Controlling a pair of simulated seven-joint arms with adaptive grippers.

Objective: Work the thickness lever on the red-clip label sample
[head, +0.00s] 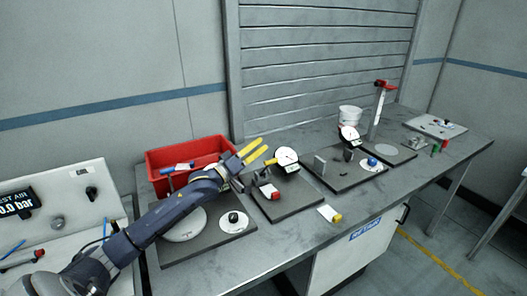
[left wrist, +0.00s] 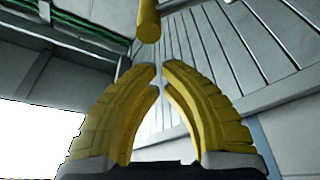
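The red clip (head: 270,191) sits at the front of the near dial gauge's dark base plate (head: 290,203). The label it holds is too small to make out clearly. The gauge's white dial (head: 286,156) stands behind it. A small yellow piece (head: 270,162), perhaps the lever's grip, shows beside the dial. My left gripper (head: 264,145) is raised left of the dial, its yellow fingers a little apart and empty. In the left wrist view the fingertips (left wrist: 159,67) have a narrow gap, and a yellow rod end (left wrist: 148,22) shows beyond them, apart from them. My right gripper is not in view.
A label with a yellow clip (head: 329,213) lies near the table's front edge. A red bin (head: 165,158) stands behind my left arm. A second dial gauge (head: 349,135), a white cup (head: 350,114) and red and green clips (head: 439,146) are further right.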

